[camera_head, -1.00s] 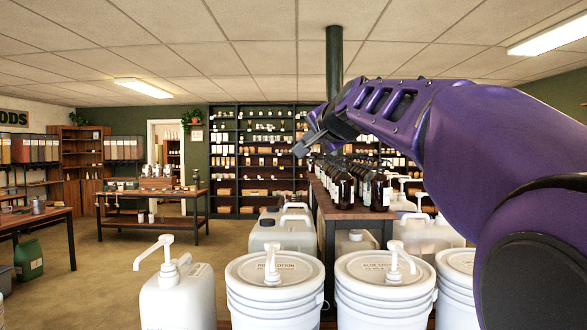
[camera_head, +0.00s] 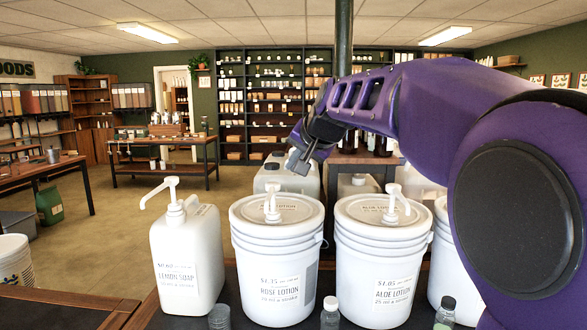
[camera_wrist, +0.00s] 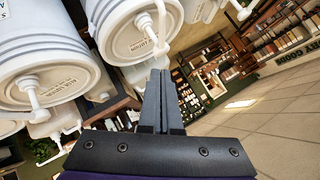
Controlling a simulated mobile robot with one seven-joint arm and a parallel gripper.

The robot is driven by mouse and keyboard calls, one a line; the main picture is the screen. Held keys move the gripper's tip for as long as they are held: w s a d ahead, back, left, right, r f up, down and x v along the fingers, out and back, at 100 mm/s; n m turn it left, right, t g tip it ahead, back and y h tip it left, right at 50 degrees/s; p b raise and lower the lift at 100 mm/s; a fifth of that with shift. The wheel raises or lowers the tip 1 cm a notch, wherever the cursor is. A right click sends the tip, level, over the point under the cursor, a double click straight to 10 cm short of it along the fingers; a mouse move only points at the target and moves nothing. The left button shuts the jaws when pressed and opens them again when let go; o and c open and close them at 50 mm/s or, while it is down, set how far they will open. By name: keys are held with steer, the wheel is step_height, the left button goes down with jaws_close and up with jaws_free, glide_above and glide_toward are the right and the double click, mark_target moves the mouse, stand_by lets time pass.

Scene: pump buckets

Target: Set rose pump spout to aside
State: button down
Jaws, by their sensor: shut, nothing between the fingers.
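The white rose lotion bucket (camera_head: 275,268) stands in the front row in the head view. Its white pump spout (camera_head: 271,203) rises from the middle of the lid and points roughly toward me. My gripper (camera_head: 299,165) is shut and empty, fingers angled down, above and beyond the rose and aloe buckets and apart from the spout. In the wrist view the shut fingers (camera_wrist: 160,75) lie below the bucket I take for rose (camera_wrist: 135,35), with its pump (camera_wrist: 160,30) just above their tips in the picture.
The lemon soap jug (camera_head: 187,262) with its own pump stands left, the aloe lotion bucket (camera_head: 380,270) close on the right. Small bottles (camera_head: 330,312) stand in front. Large jugs (camera_head: 287,178) and dark bottles (camera_head: 380,145) are behind. Open floor lies left.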

mark_target(271, 194)
steer(key=w+a+f, duration=0.1)
steer(key=w+f, duration=0.1)
steer(key=w+a+f, duration=0.2)
steer(key=f, duration=0.1)
steer(key=w+a+f, duration=0.1)
steer(key=f, duration=0.1)
steer(key=shift+w+a+f, duration=0.3)
steer(key=shift+w+f, duration=0.05)
steer(key=shift+w, duration=0.05)
